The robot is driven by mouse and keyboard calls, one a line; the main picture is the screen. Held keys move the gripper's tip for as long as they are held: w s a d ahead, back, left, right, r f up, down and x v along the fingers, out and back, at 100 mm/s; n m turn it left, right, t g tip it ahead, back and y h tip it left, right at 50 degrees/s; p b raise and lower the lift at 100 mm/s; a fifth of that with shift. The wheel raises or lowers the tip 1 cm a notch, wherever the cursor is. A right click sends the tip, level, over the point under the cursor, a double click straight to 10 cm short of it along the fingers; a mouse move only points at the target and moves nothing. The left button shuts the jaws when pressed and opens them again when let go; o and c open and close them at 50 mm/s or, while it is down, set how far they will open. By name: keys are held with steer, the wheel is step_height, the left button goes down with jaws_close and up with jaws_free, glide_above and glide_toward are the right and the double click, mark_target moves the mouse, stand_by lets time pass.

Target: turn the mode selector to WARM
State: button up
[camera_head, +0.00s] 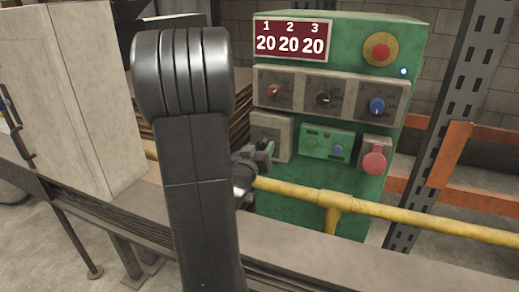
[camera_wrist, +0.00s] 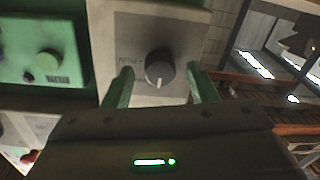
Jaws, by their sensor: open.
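The mode selector is most likely the dark round knob (camera_wrist: 159,66) on a pale square plate (camera_wrist: 133,28) in the wrist view. Its white pointer line points toward the bottom of that view. My gripper (camera_wrist: 161,74) is open, with one green finger on each side of the knob and visible gaps between. In the head view my gripper (camera_head: 262,153) is at the lower left plate (camera_head: 268,126) of the green cabinet (camera_head: 350,215) and hides the knob there.
A row of three knobs (camera_head: 323,99) sits above, under a red display reading 20 20 20 (camera_head: 291,41). A yellow rail (camera_head: 420,220) runs in front of the cabinet.

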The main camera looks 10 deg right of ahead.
steer(key=c, duration=1)
steer(key=shift+f+m+b, duration=0.1)
steer(key=shift+m+b, duration=0.2)
steer(key=shift+b, duration=0.15)
steer(key=m+b, duration=0.2)
steer(key=b, duration=0.1)
steer(key=shift+f+m, duration=0.15)
steer(key=shift+m, duration=0.15)
steer(key=m+b, duration=0.3)
steer(key=shift+m+h+b, duration=0.3)
steer(key=shift+m+b, duration=0.55)
steer(key=shift+m, duration=0.45)
steer(key=shift+r, duration=0.2)
